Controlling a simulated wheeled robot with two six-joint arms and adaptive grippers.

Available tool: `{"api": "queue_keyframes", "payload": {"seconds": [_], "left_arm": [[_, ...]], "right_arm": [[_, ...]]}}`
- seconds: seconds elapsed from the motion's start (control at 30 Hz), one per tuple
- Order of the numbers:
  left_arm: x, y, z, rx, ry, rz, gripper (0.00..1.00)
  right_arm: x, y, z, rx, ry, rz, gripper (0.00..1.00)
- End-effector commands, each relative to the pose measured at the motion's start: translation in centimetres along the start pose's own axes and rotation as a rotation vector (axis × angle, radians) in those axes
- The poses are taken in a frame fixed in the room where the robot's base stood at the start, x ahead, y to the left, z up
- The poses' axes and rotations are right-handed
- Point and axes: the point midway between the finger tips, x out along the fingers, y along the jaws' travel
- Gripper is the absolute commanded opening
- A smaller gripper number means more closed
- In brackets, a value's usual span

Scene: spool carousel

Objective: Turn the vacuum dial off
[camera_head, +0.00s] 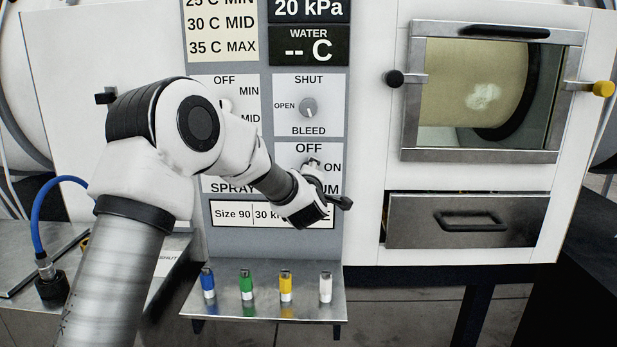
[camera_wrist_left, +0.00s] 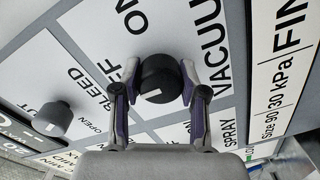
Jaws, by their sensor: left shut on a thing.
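The vacuum dial (camera_wrist_left: 160,72) is a round black knob, with OFF and ON printed beside it and VACUUM on the panel. In the head view its label shows OFF above and ON at right, and my gripper hides most of the dial. My left gripper (camera_head: 322,186) reaches in from the left. In the left wrist view the left gripper (camera_wrist_left: 160,79) has one finger on each side of the dial and is shut on it. A white mark shows near the dial's lower edge there; I cannot tell which setting it points to. My right gripper is not in view.
The bleed dial (camera_head: 308,107) sits just above, and the spray dial is mostly behind my arm. A shelf (camera_head: 232,309) below holds several coloured pegs. A windowed door (camera_head: 415,100) and a steel drawer (camera_head: 412,222) are at right.

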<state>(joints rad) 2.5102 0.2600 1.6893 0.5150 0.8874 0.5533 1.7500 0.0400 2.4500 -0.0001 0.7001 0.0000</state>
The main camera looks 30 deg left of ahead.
Motion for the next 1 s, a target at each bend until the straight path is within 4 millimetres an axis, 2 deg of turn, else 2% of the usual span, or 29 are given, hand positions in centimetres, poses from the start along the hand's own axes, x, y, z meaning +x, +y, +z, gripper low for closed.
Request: {"api": "queue_keyframes", "payload": {"seconds": [0.4,0.43,0.47,0.5,0.83,0.93,1.0], "left_arm": [[0.0,-0.1,0.0,-0.008,-0.001,-0.002,0.08],[0.0,-0.1,0.0,-0.008,-0.001,-0.002,0.53],[0.0,-0.1,0.0,-0.008,-0.001,-0.002,0.64],[0.0,-0.1,0.0,-0.007,-0.001,-0.002,0.68],[-0.3,0.0,0.0,-0.007,-0.001,0.000,0.68],[-1.5,0.0,0.1,-0.007,-0.002,-0.001,0.68],[-3.0,0.1,0.0,-0.006,-0.002,0.000,0.68]], "right_arm": [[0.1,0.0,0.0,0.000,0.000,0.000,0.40],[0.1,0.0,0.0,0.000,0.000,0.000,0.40],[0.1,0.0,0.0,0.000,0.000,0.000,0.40],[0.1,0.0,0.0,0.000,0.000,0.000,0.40],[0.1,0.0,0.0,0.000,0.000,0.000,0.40],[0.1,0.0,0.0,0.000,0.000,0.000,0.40],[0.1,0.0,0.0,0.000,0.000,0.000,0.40]]}}
